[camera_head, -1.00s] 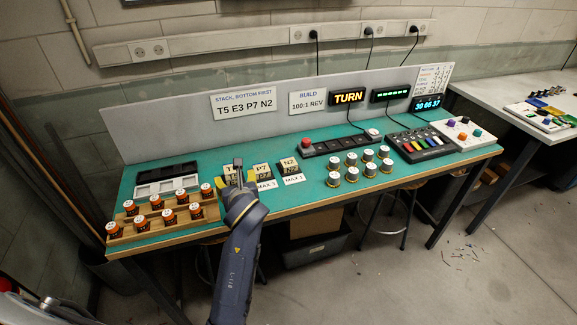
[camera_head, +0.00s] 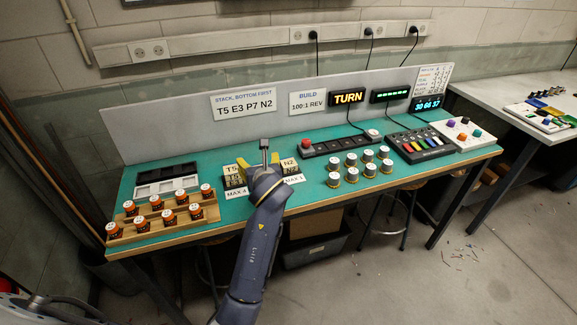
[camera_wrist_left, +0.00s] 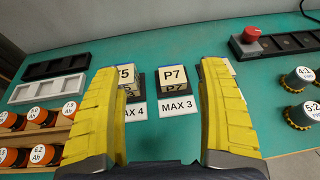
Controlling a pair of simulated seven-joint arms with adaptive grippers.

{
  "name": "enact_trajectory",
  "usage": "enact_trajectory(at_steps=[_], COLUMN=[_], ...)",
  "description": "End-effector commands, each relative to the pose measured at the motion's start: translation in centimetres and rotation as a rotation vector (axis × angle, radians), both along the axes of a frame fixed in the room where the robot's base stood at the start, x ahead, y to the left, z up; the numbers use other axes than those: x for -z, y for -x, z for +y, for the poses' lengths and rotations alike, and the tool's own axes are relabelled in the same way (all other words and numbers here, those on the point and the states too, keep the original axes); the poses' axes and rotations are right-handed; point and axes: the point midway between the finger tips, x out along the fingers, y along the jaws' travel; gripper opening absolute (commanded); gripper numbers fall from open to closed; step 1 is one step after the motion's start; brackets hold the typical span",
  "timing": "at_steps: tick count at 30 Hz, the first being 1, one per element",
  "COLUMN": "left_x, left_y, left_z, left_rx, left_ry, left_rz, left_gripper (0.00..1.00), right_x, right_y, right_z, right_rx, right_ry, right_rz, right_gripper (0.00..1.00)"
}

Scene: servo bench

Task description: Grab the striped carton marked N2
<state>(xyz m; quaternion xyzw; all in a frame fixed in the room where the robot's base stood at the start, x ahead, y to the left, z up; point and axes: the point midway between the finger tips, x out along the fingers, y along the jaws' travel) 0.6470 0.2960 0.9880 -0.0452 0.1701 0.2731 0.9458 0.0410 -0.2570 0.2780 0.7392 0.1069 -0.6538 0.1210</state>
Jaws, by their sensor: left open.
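The N2 carton (camera_head: 290,164) is a small dark and pale block on the bench. It stands just right of my left gripper (camera_head: 262,160) in the head view. In the left wrist view it is almost wholly hidden behind the right-hand yellow finger. My left gripper (camera_wrist_left: 160,75) is open and empty. Between its fingers in the wrist view stands the P7 carton (camera_wrist_left: 173,77), which the gripper hides in the head view. The T5 carton (camera_head: 231,174) stands left of the gripper and is partly covered by the left-hand finger in the wrist view. My right gripper is not in view.
MAX cards (camera_wrist_left: 176,107) lie in front of the cartons. Orange-black cells in a wooden rack (camera_head: 160,227) and trays (camera_head: 166,179) are at left. Several white-topped cylinders (camera_head: 351,174) and a box with a red button (camera_head: 338,141) are at right. An upright panel (camera_head: 180,125) backs the bench.

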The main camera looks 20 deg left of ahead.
Motion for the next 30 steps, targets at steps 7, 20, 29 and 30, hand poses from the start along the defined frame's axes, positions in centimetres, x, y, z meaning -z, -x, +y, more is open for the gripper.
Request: enact_trajectory(at_steps=[7, 20, 29, 30], left_x=[2.2, 7.9, 8.7, 8.8], left_y=[-7.1, -9.0, -10.6, -10.8], left_z=[-7.1, -9.8, -8.6, -8.4], left_rx=[0.018, -0.092, -0.101, -0.101], left_ry=[-0.03, 0.011, 0.027, 0.028], left_rz=[0.048, 0.038, 0.027, 0.028], left_gripper=[0.76, 0.76, 0.76, 0.76], right_x=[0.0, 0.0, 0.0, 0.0], right_y=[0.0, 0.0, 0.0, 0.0], right_z=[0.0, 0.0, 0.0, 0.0], right_rx=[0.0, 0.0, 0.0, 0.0], right_ry=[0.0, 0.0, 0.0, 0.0], right_rz=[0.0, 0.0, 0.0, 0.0], right_gripper=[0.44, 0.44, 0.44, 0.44])
